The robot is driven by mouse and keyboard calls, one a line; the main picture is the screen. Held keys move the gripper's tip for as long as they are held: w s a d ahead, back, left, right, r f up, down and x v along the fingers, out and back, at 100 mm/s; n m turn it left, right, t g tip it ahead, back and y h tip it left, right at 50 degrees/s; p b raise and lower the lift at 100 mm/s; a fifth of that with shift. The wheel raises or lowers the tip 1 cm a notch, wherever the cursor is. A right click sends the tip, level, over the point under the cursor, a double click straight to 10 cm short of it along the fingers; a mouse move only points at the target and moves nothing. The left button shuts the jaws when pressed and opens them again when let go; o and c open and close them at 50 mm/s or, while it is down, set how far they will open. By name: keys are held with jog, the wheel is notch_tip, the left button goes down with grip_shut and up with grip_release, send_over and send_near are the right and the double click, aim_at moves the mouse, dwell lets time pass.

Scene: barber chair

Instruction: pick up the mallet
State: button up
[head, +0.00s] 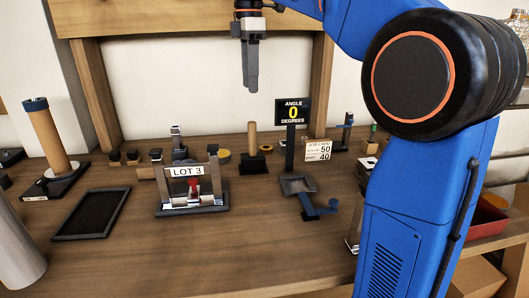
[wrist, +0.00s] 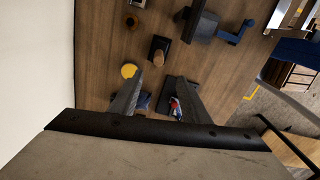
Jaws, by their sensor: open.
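A pale wooden handle (head: 252,138) stands upright from a dark block (head: 252,166) on the bench. This looks like the mallet, standing on its head. In the wrist view the dark block (wrist: 154,46) shows from above with the handle end (wrist: 159,59) over it, just beyond the fingertips. My gripper (head: 250,86) hangs pointing down, well above the bench, seen edge-on. In the wrist view my gripper (wrist: 158,80) has its two fingers apart with nothing between them.
The LOT 3 stand (head: 188,171) is left of the handle, and a yellow disc (head: 224,156) lies between them. The angle display (head: 292,111) stands to the right. A black tray (head: 92,213) and a tall roll (head: 48,138) are at left.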

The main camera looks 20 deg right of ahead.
aim_at(253, 136)
jog(key=f, duration=1.7)
jog(key=shift+w+d+f, duration=0.1)
jog(key=shift+w+d, duration=0.1)
grip_shut()
